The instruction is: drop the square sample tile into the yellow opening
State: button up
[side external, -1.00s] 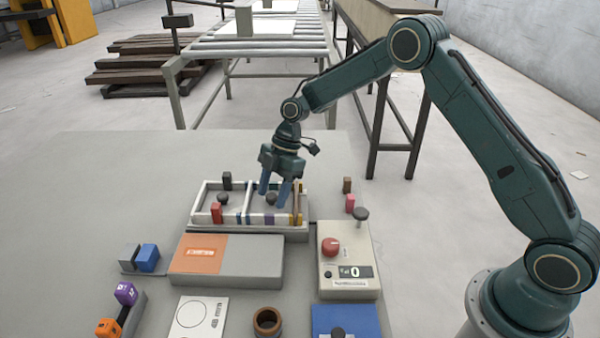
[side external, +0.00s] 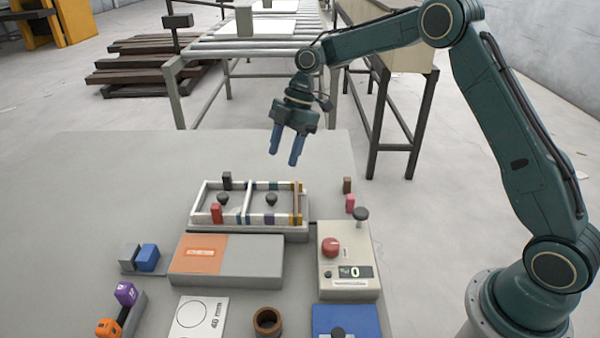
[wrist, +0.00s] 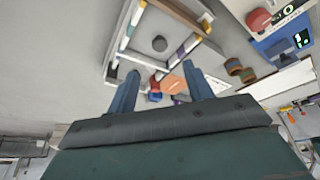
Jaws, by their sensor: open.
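My gripper (side external: 284,157) is open and empty, in the air above and behind the white-framed tray (side external: 205,186). Its two blue fingers also show in the wrist view (wrist: 161,72), apart with nothing held between them. The tray has two compartments, each with a dark round-topped knob, the left knob (side external: 223,198) and the right knob (side external: 271,199). Yellow marks (side external: 296,219) show at the tray's right end, beside a brown bar (side external: 296,203) running across it. I cannot make out for sure a square sample tile, or which gap is the yellow opening.
In front of the tray is a grey box with an orange panel (side external: 198,253). A control box (side external: 345,282) with a red knob and raised dark-topped post stands right. A brown cup (side external: 267,322) and blue block (side external: 148,257) are nearer. The table left of the tray is clear.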

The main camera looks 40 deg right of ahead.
jog(key=shift+v, duration=1.45)
jog(key=s+r+m+t+h, duration=0.25)
jog(key=s+r+m, duration=0.65)
jog(key=s+r, duration=0.6)
jog(key=s+d+f+m+t+h, duration=0.1)
jog(key=s+m, duration=0.3)
jog(key=s, duration=0.6)
jog(key=s+d+f+m+t+h, duration=0.1)
jog(key=s+m, duration=0.4)
jog(key=s, duration=0.6)
notch_tip(320, 180, down, 2)
jog(key=shift+d+f+t, duration=0.25)
jog(key=shift+d+t, duration=0.3)
jog(key=shift+d, duration=0.05)
